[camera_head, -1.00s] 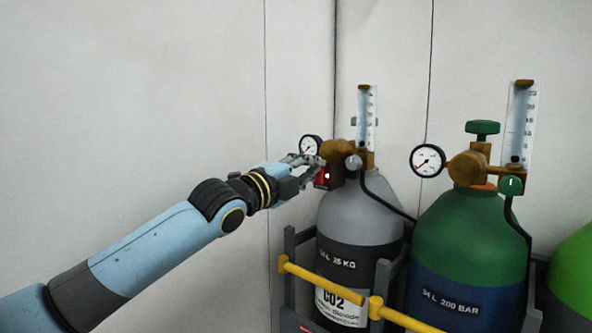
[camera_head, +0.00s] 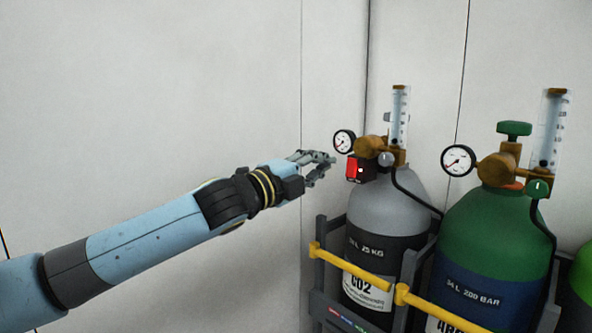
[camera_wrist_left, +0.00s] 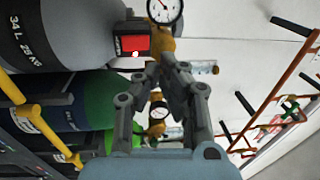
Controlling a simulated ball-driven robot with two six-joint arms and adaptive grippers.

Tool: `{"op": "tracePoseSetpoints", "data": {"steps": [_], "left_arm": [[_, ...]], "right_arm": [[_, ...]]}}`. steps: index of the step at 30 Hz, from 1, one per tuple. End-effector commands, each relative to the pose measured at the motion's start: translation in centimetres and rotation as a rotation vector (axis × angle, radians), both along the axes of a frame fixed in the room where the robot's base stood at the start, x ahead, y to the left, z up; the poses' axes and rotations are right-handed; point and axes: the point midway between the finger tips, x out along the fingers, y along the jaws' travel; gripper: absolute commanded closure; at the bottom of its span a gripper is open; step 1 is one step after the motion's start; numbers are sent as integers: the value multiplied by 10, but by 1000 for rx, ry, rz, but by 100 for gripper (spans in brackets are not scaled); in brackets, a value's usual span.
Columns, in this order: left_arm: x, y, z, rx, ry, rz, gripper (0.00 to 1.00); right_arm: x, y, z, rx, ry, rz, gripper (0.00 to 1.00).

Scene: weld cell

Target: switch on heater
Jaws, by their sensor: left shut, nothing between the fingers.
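The heater is a small dark box with a red lit switch (camera_head: 352,168), mounted on the brass regulator (camera_head: 370,147) of the grey CO2 cylinder (camera_head: 385,205). A small white light shows on the red face. The red switch also shows in the left wrist view (camera_wrist_left: 134,44), ahead of the fingers and to their left. My left gripper (camera_head: 330,160) is shut and empty, just left of the heater and apart from it. It also shows in the left wrist view (camera_wrist_left: 167,68). My right gripper is not in view.
A round gauge (camera_head: 344,141) sits just above the heater. A green cylinder (camera_head: 490,235) with its own gauge (camera_head: 458,159) stands to the right. A yellow bar (camera_head: 360,267) crosses the rack front. The space left of the rack is clear before the wall.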

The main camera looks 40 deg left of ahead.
Motion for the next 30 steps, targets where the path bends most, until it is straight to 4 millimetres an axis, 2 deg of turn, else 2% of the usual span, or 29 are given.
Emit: {"op": "tracePoseSetpoints", "data": {"steps": [1, 5, 11, 15, 19, 30], "left_arm": [[-4, 0, -7, 7, -1, -2, 100], [-15, -2, -6, 4, -7, -3, 100], [-38, 0, 1, 10, -4, -3, 100], [-51, 3, 7, 7, 0, 4, 100], [-59, 3, 8, 4, -1, 3, 100], [-63, 3, 8, -3, -7, 0, 100]], "right_arm": [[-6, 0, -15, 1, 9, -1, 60], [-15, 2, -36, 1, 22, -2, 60], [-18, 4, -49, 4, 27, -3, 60], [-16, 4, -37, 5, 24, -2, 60], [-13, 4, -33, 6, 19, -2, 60], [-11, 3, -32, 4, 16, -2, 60]]}}
